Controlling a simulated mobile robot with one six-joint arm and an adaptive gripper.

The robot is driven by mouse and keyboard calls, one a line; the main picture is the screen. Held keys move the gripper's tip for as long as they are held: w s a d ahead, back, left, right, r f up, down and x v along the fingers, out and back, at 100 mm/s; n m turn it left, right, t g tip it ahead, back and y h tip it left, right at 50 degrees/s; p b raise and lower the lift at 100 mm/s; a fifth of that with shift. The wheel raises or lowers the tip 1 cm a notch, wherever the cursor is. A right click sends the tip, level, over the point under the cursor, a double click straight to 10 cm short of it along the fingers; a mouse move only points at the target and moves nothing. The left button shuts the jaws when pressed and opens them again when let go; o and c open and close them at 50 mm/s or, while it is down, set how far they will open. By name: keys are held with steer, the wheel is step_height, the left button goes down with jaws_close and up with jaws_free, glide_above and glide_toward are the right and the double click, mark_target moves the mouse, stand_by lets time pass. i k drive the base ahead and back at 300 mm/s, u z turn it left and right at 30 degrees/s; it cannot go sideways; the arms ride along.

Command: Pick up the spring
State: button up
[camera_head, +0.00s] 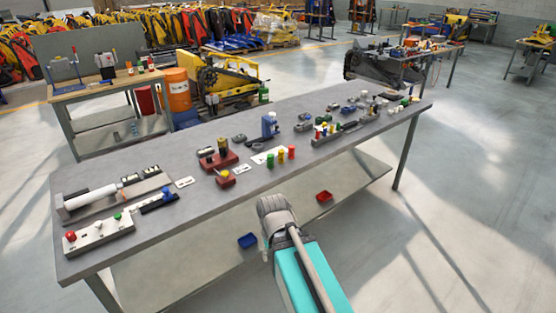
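I cannot make out a spring for certain; the small parts on the grey workbench (205,205) are too small to tell apart. Several small coloured cylinders, among them a green one (270,160) and a red one (281,156), stand near the middle of the bench. A red block with a yellow top part (219,158) lies left of them. My arm, teal with a grey rounded end, reaches up from the bottom centre to the bench's front edge. No gripper fingers show, so I cannot see what they hold.
A control box with a red button (98,234) and a long white cylinder (92,196) lie at the bench's left end. A blue device (269,127) stands upright at mid-bench. Open floor lies right.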

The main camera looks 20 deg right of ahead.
mark_target(280, 156)
steer(key=u, duration=0.1)
steer(key=i, duration=1)
steer(key=z, duration=0.05)
